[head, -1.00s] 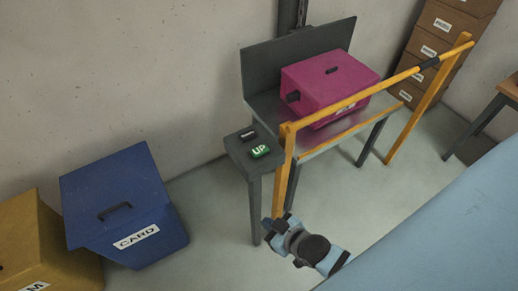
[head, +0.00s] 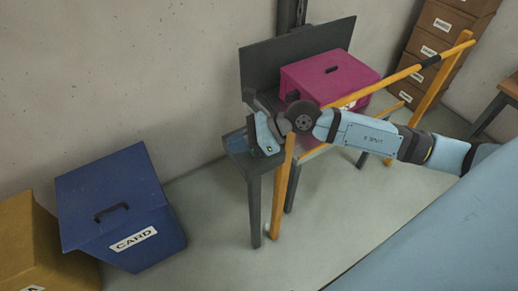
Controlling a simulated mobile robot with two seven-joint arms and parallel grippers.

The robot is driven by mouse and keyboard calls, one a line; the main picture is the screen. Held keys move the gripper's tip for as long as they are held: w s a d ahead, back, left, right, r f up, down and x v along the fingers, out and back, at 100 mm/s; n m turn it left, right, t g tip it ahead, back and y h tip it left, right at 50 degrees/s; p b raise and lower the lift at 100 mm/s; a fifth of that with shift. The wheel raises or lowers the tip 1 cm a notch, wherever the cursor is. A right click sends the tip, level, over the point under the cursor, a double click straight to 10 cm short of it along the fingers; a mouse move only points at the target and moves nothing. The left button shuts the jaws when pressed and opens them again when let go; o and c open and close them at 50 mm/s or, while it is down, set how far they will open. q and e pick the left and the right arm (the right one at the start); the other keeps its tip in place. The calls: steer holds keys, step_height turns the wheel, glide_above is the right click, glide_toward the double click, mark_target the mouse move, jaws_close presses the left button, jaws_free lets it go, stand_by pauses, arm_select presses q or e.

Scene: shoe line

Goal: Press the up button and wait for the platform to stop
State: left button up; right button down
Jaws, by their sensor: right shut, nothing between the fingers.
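My right gripper (head: 262,142) is shut and empty, over the top of a small grey stand (head: 254,200). The gripper and wrist hide the green UP button and the dark button beside it, so I cannot tell whether a fingertip touches a button. The grey platform with its upright back panel (head: 270,72) is behind the stand and carries a pink lidded box (head: 330,70). My forearm crosses in front of the platform and hides part of it. My left gripper is not in view.
A yellow guard rail (head: 440,90) runs along the platform's front, close to my right arm. A blue CARD bin (head: 110,190) and a yellow bin (head: 35,240) stand at the left. Brown drawers (head: 435,45) stand at the back right. The floor between the bins and stand is clear.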

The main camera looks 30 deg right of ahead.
steer(key=w+d+r+n+t+h, duration=0.1)
steer(key=w+d+n+h, duration=0.3)
steer(key=d, duration=0.4)
steer(key=shift+d+n+h, duration=0.25)
steer(key=shift+n+h, duration=0.15)
steer(key=shift+h, duration=0.4)
step_height(320, 180, down, 8)
steer(key=b, duration=0.3)
steer(key=shift+b, duration=0.3)
steer(key=shift+f+b, duration=0.45)
steer(key=shift+b, duration=0.05)
steer(key=shift+r, duration=0.1)
